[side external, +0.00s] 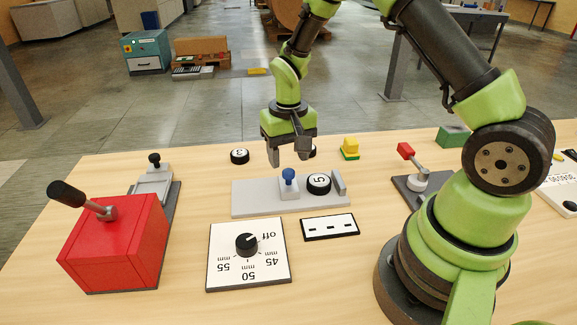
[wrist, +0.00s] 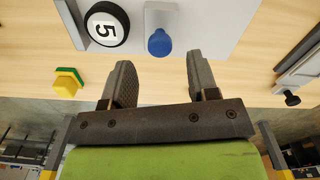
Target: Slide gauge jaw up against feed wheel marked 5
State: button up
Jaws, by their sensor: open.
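The feed wheel marked 5 (side external: 319,184) is a black disc with a white face on the grey gauge base (side external: 252,200), next to an upright stop at its right end. The gauge jaw (side external: 289,190) is a grey block with a blue knob (side external: 289,175), just left of the wheel. The wrist view shows the wheel (wrist: 107,24) and the blue knob (wrist: 159,43) side by side. My gripper (side external: 288,159) is open and empty above and behind the base; its fingers (wrist: 162,84) are apart from the knob.
Another numbered wheel (side external: 240,156) and a yellow-green block (side external: 349,148) lie behind the base. A dial plate (side external: 249,256) and a slotted panel (side external: 330,227) lie in front. A red lever box (side external: 115,245) stands left, a red-handled lever (side external: 412,165) right.

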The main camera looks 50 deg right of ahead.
aim_at(288, 171)
jog(key=shift+f, duration=1.75)
jog(key=shift+c, duration=0.2)
jog(key=c, duration=0.8)
jog(key=shift+s+d, duration=1.05)
jog(key=shift+s, duration=0.05)
jog(key=o, duration=0.8)
jog(key=shift+o, duration=0.2)
jog(key=shift+r, duration=0.15)
notch_tip(288, 171, up, 10)
